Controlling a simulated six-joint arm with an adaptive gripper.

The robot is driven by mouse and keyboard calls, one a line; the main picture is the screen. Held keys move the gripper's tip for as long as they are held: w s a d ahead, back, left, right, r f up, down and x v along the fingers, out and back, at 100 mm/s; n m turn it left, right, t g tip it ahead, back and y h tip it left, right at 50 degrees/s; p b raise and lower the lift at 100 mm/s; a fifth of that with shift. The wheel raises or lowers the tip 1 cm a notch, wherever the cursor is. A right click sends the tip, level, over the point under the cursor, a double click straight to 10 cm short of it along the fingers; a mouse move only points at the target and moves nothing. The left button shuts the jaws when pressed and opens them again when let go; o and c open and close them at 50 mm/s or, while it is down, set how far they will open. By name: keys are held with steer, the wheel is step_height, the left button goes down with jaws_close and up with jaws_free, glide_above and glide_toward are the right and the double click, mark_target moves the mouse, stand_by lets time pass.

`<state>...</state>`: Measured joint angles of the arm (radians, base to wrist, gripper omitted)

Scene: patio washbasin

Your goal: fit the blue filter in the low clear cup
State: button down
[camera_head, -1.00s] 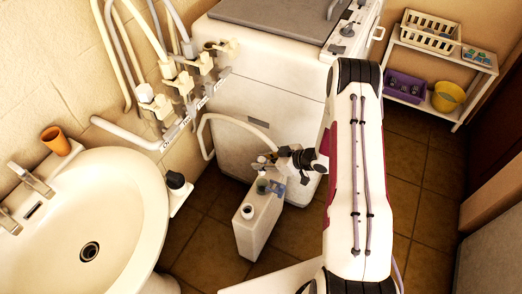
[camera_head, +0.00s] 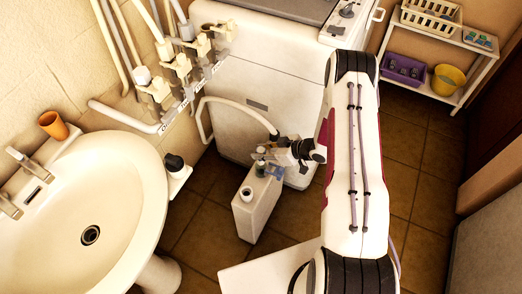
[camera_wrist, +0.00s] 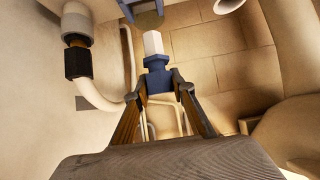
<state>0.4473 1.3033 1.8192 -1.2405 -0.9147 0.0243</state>
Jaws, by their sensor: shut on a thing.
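My gripper (camera_wrist: 158,90) is shut on the blue filter (camera_wrist: 157,78) in the wrist view. The filter has a blue body and a pale hexagonal end that points away from the palm. In the head view my gripper (camera_head: 265,157) is just above the far end of a narrow white box-like stand, and the filter is too small there to make out clearly. A bluish, see-through piece (camera_head: 273,172) shows at the stand's top, close below the gripper. I cannot tell whether it is the low clear cup, or whether the filter touches anything.
The narrow white stand (camera_head: 258,212) has a round white neck (camera_head: 246,194) at its near end. A pale hose (camera_head: 235,103) curves close behind the gripper, before the white machine (camera_head: 280,75). The washbasin (camera_head: 130,205) is at left.

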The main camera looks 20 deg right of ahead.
mark_target(261, 161)
steer(key=shift+f, duration=2.65)
steer(key=shift+f, duration=0.65)
steer(key=c, duration=2)
jaws_free()
steer(key=shift+r, duration=0.1)
steer(key=shift+v, duration=5.35)
steer(key=shift+s+d, duration=0.1)
steer(key=shift+s, duration=0.1)
